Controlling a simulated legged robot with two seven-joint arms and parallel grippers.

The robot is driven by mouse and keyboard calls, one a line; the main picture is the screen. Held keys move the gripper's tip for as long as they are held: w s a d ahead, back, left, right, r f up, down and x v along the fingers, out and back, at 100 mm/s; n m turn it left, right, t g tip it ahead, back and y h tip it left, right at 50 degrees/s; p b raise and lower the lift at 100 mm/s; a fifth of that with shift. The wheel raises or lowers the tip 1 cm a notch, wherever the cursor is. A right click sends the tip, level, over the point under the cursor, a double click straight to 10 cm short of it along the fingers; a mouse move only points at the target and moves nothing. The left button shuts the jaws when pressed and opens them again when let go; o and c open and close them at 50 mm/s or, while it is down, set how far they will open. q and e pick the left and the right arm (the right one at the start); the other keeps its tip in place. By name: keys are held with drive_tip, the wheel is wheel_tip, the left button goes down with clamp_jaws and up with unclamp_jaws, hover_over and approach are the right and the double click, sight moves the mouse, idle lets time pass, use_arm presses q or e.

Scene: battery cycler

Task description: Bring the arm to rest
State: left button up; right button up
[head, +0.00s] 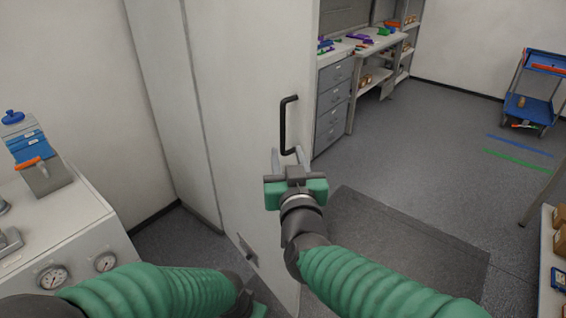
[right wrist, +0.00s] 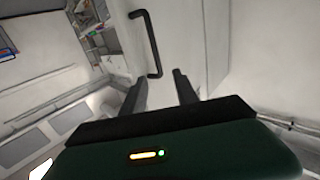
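My right gripper (head: 289,158) is in the middle of the head view, in front of a tall white cabinet door (head: 262,60). Its two fingers are apart with nothing between them, and they also show in the right wrist view (right wrist: 161,85). The black door handle (head: 289,125) lies just beyond the fingertips; in the right wrist view the handle (right wrist: 151,42) is past the fingers, not between them. My left arm (head: 165,292) comes in low at the left. Its gripper end is at the bottom edge, mostly cut off, and its fingers cannot be made out.
A white bench (head: 65,225) with gauges and a holder (head: 47,178) stands at the left. A workbench with grey drawers (head: 334,105) is behind the cabinet. A blue cart (head: 530,108) is at the far right, and a shelf with boxes (head: 548,250) at the right edge. The middle floor is open.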

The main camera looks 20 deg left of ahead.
drive_tip(key=s+d+f+m+g+h, duration=0.1)
drive_tip(key=d+f+g+h, duration=0.15)
drive_tip(key=d+f, duration=0.75)
drive_tip(key=s+d+f+g+h, duration=0.2)
drive_tip(key=d+f+g, duration=0.2)
drive_tip(key=d+f, duration=0.55)
use_arm(q)
drive_tip(key=shift+s+r+p, duration=0.25)
drive_tip(key=shift+r+p, duration=0.3)
drive_tip(key=shift+p, duration=0.1)
use_arm(e)
drive_tip(key=s+d+f+m+g+h, duration=0.1)
drive_tip(key=s+d+f+m+g, duration=0.1)
drive_tip(key=s+d+f, duration=0.4)
drive_tip(key=s+d+f+m+g+h, duration=0.2)
drive_tip(key=s+d+f+g, duration=0.3)
drive_tip(key=s+d, duration=0.6)
drive_tip(key=shift+s+d+f, duration=0.25)
drive_tip(key=shift+s+f, duration=0.45)
drive_tip(key=shift+s, duration=0.1)
use_arm(q)
drive_tip(key=shift+c, duration=0.8)
use_arm(e)
drive_tip(key=shift+w, duration=0.1)
